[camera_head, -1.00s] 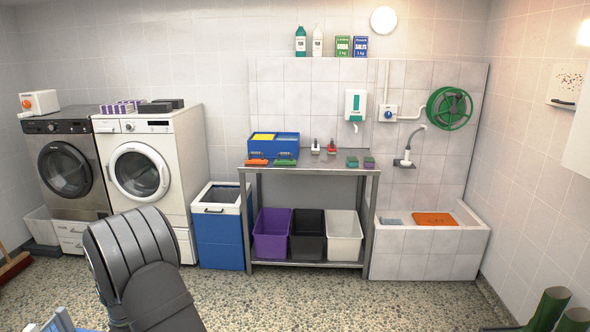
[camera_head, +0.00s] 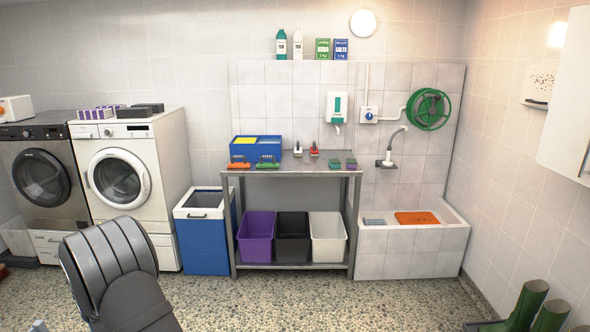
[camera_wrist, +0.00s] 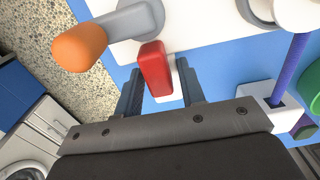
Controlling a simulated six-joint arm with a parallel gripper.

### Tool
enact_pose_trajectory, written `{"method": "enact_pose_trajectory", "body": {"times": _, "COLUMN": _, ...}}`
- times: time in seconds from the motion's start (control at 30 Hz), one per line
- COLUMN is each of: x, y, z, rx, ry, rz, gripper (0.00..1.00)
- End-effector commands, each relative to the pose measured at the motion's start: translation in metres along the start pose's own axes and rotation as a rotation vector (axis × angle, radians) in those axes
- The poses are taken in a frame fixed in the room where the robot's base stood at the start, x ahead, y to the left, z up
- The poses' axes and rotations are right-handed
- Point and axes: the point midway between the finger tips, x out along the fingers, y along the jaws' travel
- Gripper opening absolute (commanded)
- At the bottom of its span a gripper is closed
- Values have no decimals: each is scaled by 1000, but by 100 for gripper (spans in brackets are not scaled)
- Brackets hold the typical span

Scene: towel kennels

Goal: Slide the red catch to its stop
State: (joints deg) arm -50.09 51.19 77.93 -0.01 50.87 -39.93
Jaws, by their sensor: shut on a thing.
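The red catch (camera_wrist: 155,70) is a small upright block on a white base in the wrist view. It stands between the two fingers of my gripper (camera_wrist: 160,85), which is shut on it. The fingers partly cover the catch's lower sides and the white base. The catch sits at the edge of a white panel (camera_wrist: 200,28) on a blue board (camera_wrist: 222,72). The track and its stop cannot be made out. Neither the catch nor my gripper can be made out in the head view, where my arm fills the lower left.
A grey lever with an orange knob (camera_wrist: 80,48) is close to the catch's left. A purple rod (camera_wrist: 292,70) in a white holder and a green ring (camera_wrist: 311,85) are at right. In the head view, a steel table (camera_head: 290,172) stands at the back wall, with open floor before it.

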Motion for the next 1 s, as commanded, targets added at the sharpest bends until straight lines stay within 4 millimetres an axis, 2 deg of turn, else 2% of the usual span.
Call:
{"method": "enact_pose_trajectory", "body": {"times": 0.27, "x": 0, "y": 0, "z": -2, "rx": 0, "ry": 0, "rz": 0, "gripper": 24}}
{"method": "enact_pose_trajectory", "body": {"times": 1.0, "x": -2, "y": -1, "z": -31, "rx": -2, "ry": 10, "rz": 3, "gripper": 24}}
